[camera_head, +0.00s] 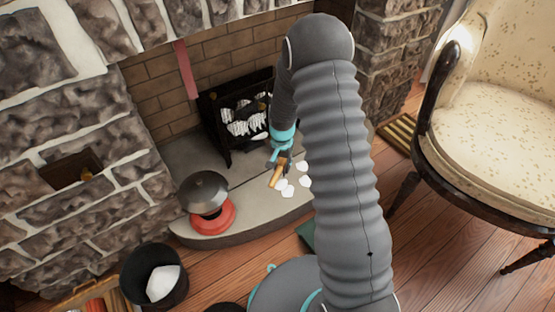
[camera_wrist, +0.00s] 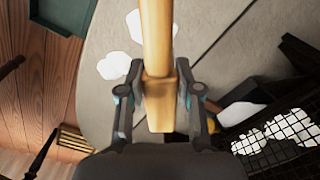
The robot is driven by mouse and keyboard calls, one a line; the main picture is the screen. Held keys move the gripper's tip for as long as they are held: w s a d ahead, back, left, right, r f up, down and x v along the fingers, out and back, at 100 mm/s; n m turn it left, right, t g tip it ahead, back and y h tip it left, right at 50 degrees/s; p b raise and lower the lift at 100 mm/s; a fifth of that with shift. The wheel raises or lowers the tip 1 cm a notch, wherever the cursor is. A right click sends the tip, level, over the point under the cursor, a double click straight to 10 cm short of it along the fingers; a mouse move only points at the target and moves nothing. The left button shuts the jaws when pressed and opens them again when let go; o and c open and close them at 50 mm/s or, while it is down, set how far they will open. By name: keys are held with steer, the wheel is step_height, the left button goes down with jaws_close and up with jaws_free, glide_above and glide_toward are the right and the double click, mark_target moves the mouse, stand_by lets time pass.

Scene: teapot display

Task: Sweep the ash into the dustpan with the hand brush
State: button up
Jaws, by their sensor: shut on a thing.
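My gripper (camera_head: 281,158) is shut on the wooden handle of the hand brush (camera_head: 275,178), above the stone hearth. In the wrist view the fingers of my gripper (camera_wrist: 160,95) clasp the pale wooden handle (camera_wrist: 157,40) from both sides, and it runs out of the top edge. The bristles cannot be made out. White ash patches (camera_head: 287,191) lie on the hearth beside the brush; a patch (camera_wrist: 115,66) also shows left of the handle in the wrist view. The green dustpan (camera_wrist: 62,12) is at the wrist view's top left; in the head view the dustpan (camera_head: 304,235) is mostly hidden behind my arm.
A black fire grate (camera_head: 235,115) with white pieces stands at the back of the hearth (camera_head: 240,228). A red pot with a dark lid (camera_head: 206,193) sits on the hearth's left. A black bucket (camera_head: 153,274) stands on the floor. A cream armchair (camera_head: 495,120) is at right.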

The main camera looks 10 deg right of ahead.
mark_target(278, 165)
steer(key=w+f+m, duration=0.1)
steer(key=w+a+m+p, duration=0.1)
steer(key=m, duration=0.1)
steer(key=shift+f, duration=0.4)
steer(key=shift+w+f+m, duration=0.1)
steer(key=shift+f+m, duration=0.2)
steer(key=shift+f, duration=0.05)
steer(key=shift+f+b, duration=1.45)
steer(key=shift+f, duration=1.4)
steer(key=shift+f+b, duration=0.55)
steer(key=shift+b, duration=0.05)
steer(key=shift+s+d, duration=0.3)
steer(key=shift+s, duration=0.5)
steer(key=shift+s+d, duration=0.3)
steer(key=shift+s, duration=0.45)
steer(key=shift+s, duration=0.15)
